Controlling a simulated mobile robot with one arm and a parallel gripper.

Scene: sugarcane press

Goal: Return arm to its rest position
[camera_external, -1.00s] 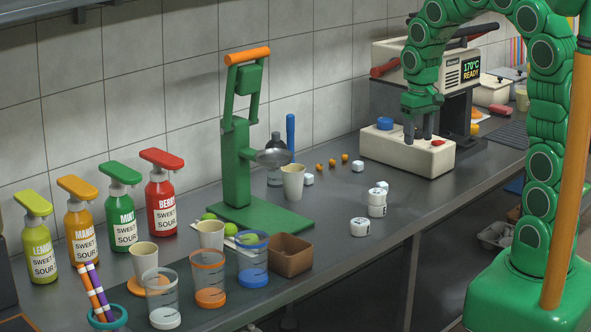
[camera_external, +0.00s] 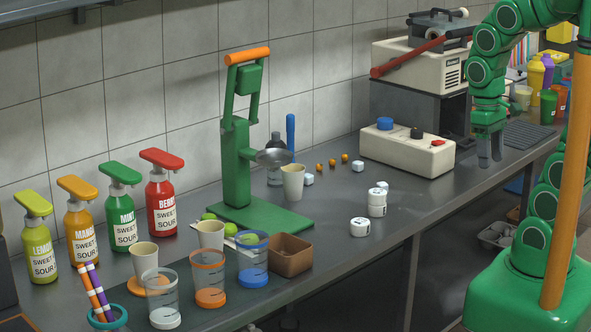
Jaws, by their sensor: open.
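My green arm bends over from the right, with its base at the lower right. My gripper (camera_external: 490,162) hangs fingers down at the right, past the right end of the cream control box (camera_external: 395,158) and near the counter's front edge. Its grey jaws are open and nothing shows between them. The control box carries a blue knob (camera_external: 385,124), a black knob (camera_external: 416,133) and a red switch (camera_external: 437,142). The gripper looks apart from the box.
The green press (camera_external: 236,165) stands mid-counter. Syrup bottles (camera_external: 123,216) and cups (camera_external: 209,277) fill the left. A machine with a red lever (camera_external: 407,56) stands behind the box. Bottles and tubs (camera_external: 548,106) stand far right.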

